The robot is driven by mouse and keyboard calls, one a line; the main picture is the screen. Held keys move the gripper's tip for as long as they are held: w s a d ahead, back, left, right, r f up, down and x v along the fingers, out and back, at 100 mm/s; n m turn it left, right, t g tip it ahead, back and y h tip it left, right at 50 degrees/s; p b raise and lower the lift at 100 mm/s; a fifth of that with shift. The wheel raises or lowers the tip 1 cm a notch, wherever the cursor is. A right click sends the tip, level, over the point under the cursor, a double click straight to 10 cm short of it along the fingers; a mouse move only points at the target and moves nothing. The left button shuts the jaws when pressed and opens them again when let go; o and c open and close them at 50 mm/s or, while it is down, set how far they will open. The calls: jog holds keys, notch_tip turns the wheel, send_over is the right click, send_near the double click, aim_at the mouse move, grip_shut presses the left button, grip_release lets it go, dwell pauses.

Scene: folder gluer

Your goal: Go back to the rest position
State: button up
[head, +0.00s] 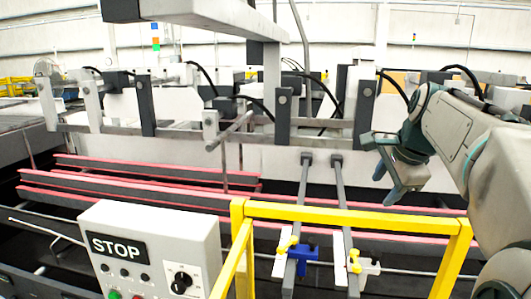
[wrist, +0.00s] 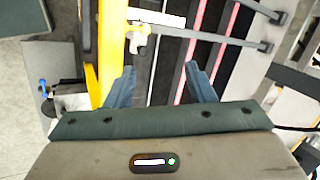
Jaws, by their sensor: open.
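My gripper (head: 391,190) hangs at the right of the head view, on my grey and teal arm, pointing down and beyond the yellow guard frame. In the wrist view my gripper (wrist: 160,85) shows two blue fingers spread apart with nothing between them. Its jaws are open and empty. Below the fingers the wrist view shows dark bars with red edges and part of the yellow frame. No contact between the fingers and the machine is visible.
A yellow guard frame (head: 350,213) stands in front of the gluer. A grey control box with a STOP label (head: 117,247) is at the lower left. Red-edged bars (head: 140,180) run across the machine. Two rods carry a blue clamp (head: 303,254) and a white clamp (head: 366,266).

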jog(key=s+n, duration=0.1)
jog(key=s, duration=0.1)
jog(key=s+n, duration=0.1)
jog(key=s, duration=0.1)
jog(key=s+n+h, duration=0.1)
jog(key=s+n, duration=0.1)
jog(key=s, duration=0.1)
jog(key=shift+s+a+f, duration=0.1)
jog(key=shift+a+f, duration=0.1)
jog(key=shift+f, duration=0.05)
jog(key=s+a+f+n+b, duration=0.1)
jog(key=s+a+f+n, duration=0.2)
jog(key=f, duration=0.4)
jog(key=s+a+f+n+g+b, duration=0.1)
jog(key=s+a+f+n, duration=0.2)
jog(key=s+f+n, duration=0.2)
jog(key=s+a+f+n+b, duration=0.2)
jog(key=s+a+f+n, duration=0.2)
jog(key=f, duration=0.5)
jog(key=shift+s+f+n+g, duration=0.4)
jog(key=shift+s, duration=0.25)
jog(key=shift+c, duration=1.4)
